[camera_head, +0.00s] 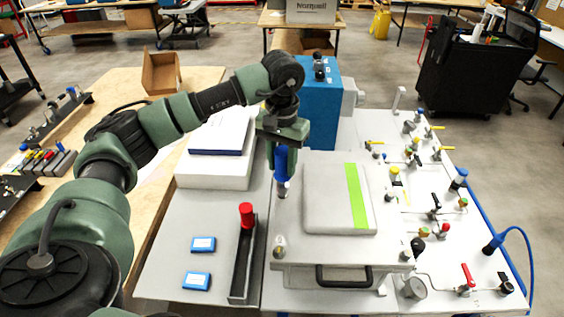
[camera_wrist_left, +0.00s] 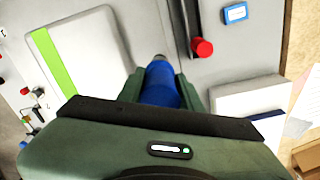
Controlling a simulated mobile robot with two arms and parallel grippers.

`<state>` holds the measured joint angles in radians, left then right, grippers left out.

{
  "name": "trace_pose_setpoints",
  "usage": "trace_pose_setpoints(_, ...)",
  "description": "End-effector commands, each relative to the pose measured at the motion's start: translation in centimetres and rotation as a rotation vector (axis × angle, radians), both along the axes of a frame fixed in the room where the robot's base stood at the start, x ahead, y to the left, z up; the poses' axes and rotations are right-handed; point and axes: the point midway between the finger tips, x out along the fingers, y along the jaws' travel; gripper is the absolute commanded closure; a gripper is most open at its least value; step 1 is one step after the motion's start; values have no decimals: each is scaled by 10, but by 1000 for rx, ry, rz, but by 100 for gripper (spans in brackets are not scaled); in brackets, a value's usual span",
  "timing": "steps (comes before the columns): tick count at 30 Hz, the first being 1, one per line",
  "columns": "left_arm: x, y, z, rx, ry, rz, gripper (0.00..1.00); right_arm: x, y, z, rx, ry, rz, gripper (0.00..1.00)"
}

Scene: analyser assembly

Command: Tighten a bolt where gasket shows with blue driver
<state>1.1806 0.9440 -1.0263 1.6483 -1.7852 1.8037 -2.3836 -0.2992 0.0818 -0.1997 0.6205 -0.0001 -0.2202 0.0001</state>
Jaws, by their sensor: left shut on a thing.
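My left gripper (camera_head: 281,138) is shut on the blue driver (camera_head: 281,163) and holds it upright, tip down. The driver's tip is over the back left corner of the grey analyser's lid (camera_head: 290,235), at or just above a bolt (camera_head: 282,191); I cannot tell whether they touch. In the left wrist view the blue driver (camera_wrist_left: 160,82) sits between the fingers. Another bolt (camera_head: 280,252) stands at the lid's front left corner, and one (camera_head: 406,256) at the front right. I cannot make out a gasket edge. My right gripper is not in view.
Two small blue boxes (camera_head: 203,244) lie on the grey table. White boxes (camera_head: 213,170) and a blue machine (camera_head: 320,105) stand behind. Valves and fittings (camera_head: 436,212) crowd the right panel.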

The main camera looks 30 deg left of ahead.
Motion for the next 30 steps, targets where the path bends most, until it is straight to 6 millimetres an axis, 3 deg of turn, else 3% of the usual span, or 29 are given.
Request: trace_pose_setpoints(30, 0, 0, -16, 0, 0, 0, 100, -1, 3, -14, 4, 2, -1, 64)
